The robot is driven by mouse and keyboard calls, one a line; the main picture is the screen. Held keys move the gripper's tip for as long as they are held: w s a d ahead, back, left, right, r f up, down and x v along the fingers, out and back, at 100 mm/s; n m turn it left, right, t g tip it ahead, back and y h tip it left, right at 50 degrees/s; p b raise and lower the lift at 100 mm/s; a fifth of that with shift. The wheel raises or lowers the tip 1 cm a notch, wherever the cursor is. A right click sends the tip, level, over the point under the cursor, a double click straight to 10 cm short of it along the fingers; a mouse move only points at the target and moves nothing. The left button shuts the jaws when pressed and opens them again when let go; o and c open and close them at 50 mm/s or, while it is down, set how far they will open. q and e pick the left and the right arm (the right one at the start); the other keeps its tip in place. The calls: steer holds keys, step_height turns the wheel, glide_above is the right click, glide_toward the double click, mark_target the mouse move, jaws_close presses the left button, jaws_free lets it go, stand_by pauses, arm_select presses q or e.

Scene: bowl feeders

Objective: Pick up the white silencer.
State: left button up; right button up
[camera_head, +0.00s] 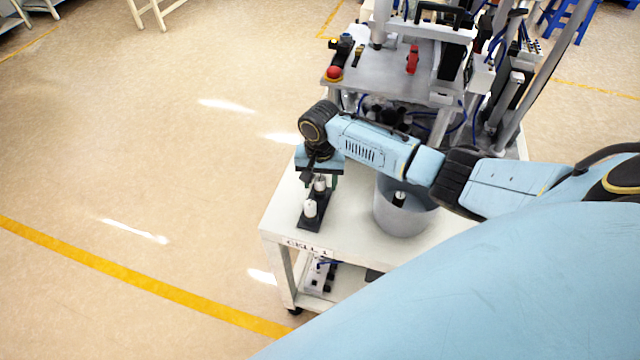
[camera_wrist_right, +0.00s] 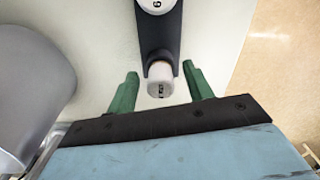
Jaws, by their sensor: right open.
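Two white silencers stand upright on a black holder strip (camera_head: 316,222) on the white table. The nearer one (camera_head: 310,208) is clear of my gripper in the head view. The other silencer (camera_head: 320,184) is partly covered by my right gripper (camera_head: 323,178). In the wrist view, my right gripper (camera_wrist_right: 160,72) has its green fingers apart, with one white silencer (camera_wrist_right: 160,82) between them and a gap visible on each side. The second silencer (camera_wrist_right: 155,4) is cut off at the top edge, on the same dark strip (camera_wrist_right: 158,36). My left gripper is not seen.
A grey bowl (camera_head: 404,218) stands right of the holder, under my right arm, with a small white-and-black item (camera_head: 399,198) inside. A machine with a red button (camera_head: 333,73) stands behind. The table (camera_head: 285,215) is bare left of the holder.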

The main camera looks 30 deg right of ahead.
jaws_close()
stand_by(0.3)
steer(key=shift+r, duration=0.1)
